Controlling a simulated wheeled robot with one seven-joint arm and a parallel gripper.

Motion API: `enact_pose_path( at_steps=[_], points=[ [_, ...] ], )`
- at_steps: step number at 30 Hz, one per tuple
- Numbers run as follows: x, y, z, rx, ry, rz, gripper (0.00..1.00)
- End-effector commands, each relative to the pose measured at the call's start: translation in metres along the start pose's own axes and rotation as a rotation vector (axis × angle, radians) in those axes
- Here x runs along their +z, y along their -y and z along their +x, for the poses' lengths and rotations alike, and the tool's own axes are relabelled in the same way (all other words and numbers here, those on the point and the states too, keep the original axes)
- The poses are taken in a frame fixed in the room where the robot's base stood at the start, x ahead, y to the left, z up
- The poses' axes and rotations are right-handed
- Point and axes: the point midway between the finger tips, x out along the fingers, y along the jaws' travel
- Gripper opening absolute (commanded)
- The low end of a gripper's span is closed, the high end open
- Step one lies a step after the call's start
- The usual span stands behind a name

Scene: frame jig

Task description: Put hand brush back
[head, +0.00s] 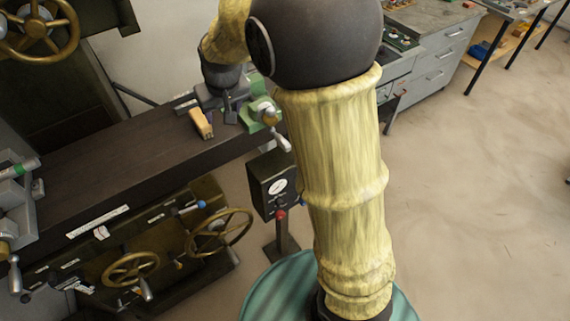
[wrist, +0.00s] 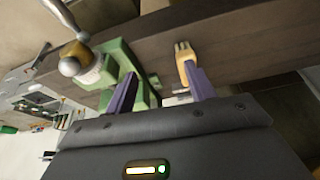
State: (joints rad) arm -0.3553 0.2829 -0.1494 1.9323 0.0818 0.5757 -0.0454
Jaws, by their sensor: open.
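A small tan wooden piece that looks like the hand brush (head: 202,124) lies on the dark bench top (head: 120,160), close to the green fixture. In the wrist view the brush (wrist: 184,62) shows just beyond the tip of the right finger, and the finger hides part of it. My gripper (wrist: 162,88) is open with its two purple fingers apart; nothing is seen held between them. In the head view my gripper (head: 228,106) hangs over the bench, right beside the brush. I cannot tell whether a finger touches it.
A green fixture (head: 262,112) with a metal handle stands at the bench's right end; in the wrist view it (wrist: 122,66) is close to the left finger. A gauge box (head: 272,183) stands below. Handwheels (head: 220,232) stick out in front. Floor at right is clear.

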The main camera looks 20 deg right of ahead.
Motion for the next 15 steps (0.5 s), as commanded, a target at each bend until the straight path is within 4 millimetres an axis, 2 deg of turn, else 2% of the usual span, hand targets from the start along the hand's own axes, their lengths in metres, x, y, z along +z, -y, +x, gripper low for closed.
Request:
enact_pose_path(
  at_steps=[1, 3, 9, 12, 15],
  points=[
    [0.024, -0.016, -0.002, 0.008, 0.016, 0.032, 0.54],
    [0.057, -0.034, -0.003, 0.019, 0.036, 0.066, 0.54],
    [0.154, -0.065, -0.008, 0.049, 0.089, 0.152, 0.54],
    [0.192, -0.071, -0.01, 0.06, 0.109, 0.18, 0.54],
    [0.212, -0.072, -0.011, 0.067, 0.119, 0.192, 0.54]
  ],
)
